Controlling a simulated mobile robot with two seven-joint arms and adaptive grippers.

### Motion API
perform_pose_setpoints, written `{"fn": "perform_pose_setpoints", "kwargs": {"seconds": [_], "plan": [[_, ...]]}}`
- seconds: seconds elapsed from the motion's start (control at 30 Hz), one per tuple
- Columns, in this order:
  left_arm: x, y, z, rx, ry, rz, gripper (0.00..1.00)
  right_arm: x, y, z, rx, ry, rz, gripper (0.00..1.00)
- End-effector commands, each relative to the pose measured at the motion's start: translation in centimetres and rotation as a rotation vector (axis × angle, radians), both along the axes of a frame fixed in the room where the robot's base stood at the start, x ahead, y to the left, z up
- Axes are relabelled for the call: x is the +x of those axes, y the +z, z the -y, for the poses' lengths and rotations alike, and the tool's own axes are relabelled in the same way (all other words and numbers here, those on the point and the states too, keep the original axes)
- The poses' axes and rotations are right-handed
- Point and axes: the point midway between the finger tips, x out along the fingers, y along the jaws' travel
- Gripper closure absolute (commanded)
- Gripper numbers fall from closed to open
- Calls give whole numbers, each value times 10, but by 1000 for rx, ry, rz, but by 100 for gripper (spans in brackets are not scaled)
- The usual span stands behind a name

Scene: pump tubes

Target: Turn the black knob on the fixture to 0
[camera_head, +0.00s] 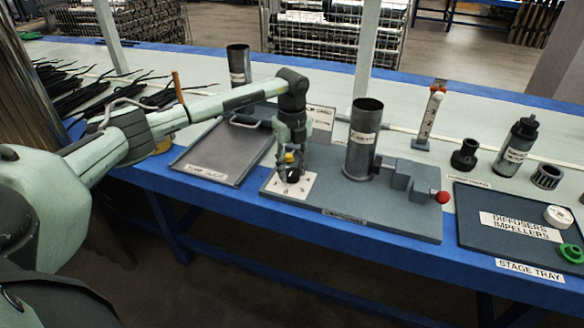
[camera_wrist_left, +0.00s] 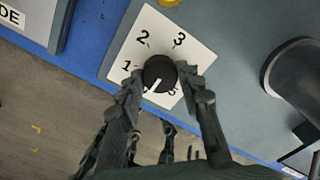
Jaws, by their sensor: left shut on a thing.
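The black knob (camera_wrist_left: 158,70) sits on a white dial plate (camera_wrist_left: 130,50) at the left front of the grey fixture (camera_head: 390,222). In the left wrist view the plate shows 1, 2 and 3 and a partly hidden digit near the right finger; I cannot make out a 0 there. The knob's white mark points down and slightly left, past the 1. My left gripper (camera_head: 291,168) reaches down from above; in the left wrist view (camera_wrist_left: 162,78) its fingers are shut on the knob's two sides. In the head view the gripper hides most of the knob. My right gripper is out of view.
A grey upright cylinder (camera_head: 363,140) and a red-ended handle (camera_head: 441,197) stand on the fixture, right of the gripper. A shallow grey tray (camera_head: 200,172) lies to the left, a labelled dark tray (camera_head: 475,235) to the right. The blue table edge runs close in front.

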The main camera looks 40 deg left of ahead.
Motion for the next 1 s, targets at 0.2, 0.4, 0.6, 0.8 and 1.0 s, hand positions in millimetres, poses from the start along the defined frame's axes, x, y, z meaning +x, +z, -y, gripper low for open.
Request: {"fn": "perform_pose_setpoints", "kwargs": {"seconds": [0.2, 0.4, 0.6, 0.8, 1.0], "plan": [[2, 2, -1, 1, 7, 6, 94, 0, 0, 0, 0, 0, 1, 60], [2, 2, -1, 1, 7, 5, 61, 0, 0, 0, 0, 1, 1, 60], [1, 1, -1, 1, 5, 3, 44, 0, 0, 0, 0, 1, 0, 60], [0, 1, 0, 0, 4, 1, 44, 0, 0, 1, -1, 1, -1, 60], [1, 17, 0, 1, 4, 5, 44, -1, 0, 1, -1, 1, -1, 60]]}}
